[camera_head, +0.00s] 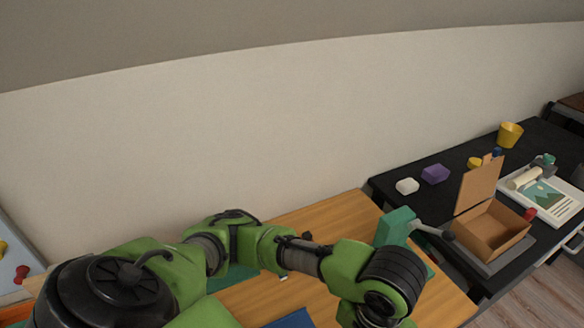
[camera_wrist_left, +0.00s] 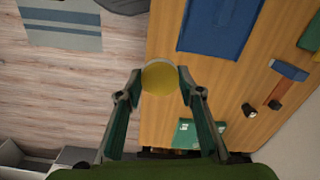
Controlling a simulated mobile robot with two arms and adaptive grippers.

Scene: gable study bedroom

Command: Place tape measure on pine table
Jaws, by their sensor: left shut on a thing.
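The pine table (camera_head: 335,213) lies below my left arm in the head view, and its wooden top (camera_wrist_left: 170,120) fills the middle right of the left wrist view. A round yellow thing, which I take for the tape measure (camera_wrist_left: 160,79), sits between the fingertips of my left gripper (camera_wrist_left: 159,76). The gripper is shut on it. In the wrist view it overlaps the table's left edge, with floor beyond; its height above the top cannot be told. The head view does not show my left gripper's fingers or the tape measure. My right gripper is not in view.
A blue folder-like item (camera_wrist_left: 218,25), a green item (camera_wrist_left: 198,133) and a blue block (camera_wrist_left: 290,71) lie on the pine table. A teal object (camera_head: 394,227) stands at its right end. The black desk (camera_head: 412,203) beyond holds an open cardboard box (camera_head: 490,230).

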